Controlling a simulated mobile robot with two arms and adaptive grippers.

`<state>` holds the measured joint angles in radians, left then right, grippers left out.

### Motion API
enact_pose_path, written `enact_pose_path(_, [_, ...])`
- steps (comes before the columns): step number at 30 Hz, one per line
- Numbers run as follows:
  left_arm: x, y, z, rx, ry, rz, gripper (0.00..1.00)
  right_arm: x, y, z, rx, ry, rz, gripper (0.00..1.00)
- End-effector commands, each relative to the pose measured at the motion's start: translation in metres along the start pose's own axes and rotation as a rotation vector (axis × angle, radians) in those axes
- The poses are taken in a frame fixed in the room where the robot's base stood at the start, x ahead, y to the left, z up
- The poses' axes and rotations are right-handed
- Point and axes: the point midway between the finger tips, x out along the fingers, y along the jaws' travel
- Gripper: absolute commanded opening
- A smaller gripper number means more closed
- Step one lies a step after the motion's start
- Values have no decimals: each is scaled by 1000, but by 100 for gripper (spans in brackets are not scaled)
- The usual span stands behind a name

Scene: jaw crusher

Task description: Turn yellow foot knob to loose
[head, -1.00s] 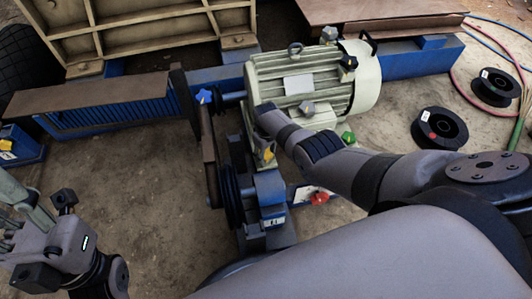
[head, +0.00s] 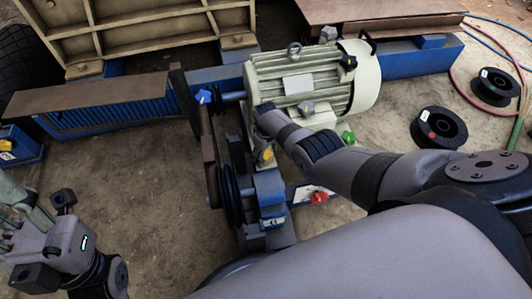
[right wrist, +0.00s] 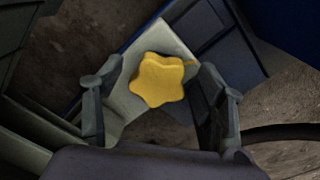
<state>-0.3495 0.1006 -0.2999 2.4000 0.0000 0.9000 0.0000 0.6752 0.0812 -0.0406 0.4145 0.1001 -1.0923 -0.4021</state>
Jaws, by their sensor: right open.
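The yellow foot knob (right wrist: 162,80) is star-shaped and sits on a pale plate in the right wrist view. In the head view only a small part of the yellow knob (head: 268,154) shows beside my right wrist, at the near foot of the cream motor (head: 305,80). My right gripper (right wrist: 162,88) is open, with one finger on each side of the knob and visible gaps between. In the head view my right gripper (head: 262,138) is mostly hidden by its own arm. My left gripper (head: 22,222) is at the lower left, away from the motor; its fingers are unclear.
A blue star knob (head: 203,97), a green knob (head: 348,137) and a red knob (head: 319,198) are around the motor. A belt pulley (head: 229,194) stands left of my right arm. Black spools (head: 440,128) lie on the ground at right. Bare ground lies at lower middle left.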

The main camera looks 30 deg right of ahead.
Motion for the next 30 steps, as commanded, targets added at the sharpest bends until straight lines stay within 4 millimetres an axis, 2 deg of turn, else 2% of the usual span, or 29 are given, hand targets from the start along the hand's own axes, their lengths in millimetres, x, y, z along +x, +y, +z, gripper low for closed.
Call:
enact_pose_path(14, [1,0,0,1,3,-2,40,-8,1,-2,0,3,1,66])
enact_pose_path(21, [0,0,0,0,0,-1,40,-32,0,0,-1,4,2,66])
enact_pose_path(30, [0,0,0,0,0,-1,40,-84,0,-1,-1,4,2,66])
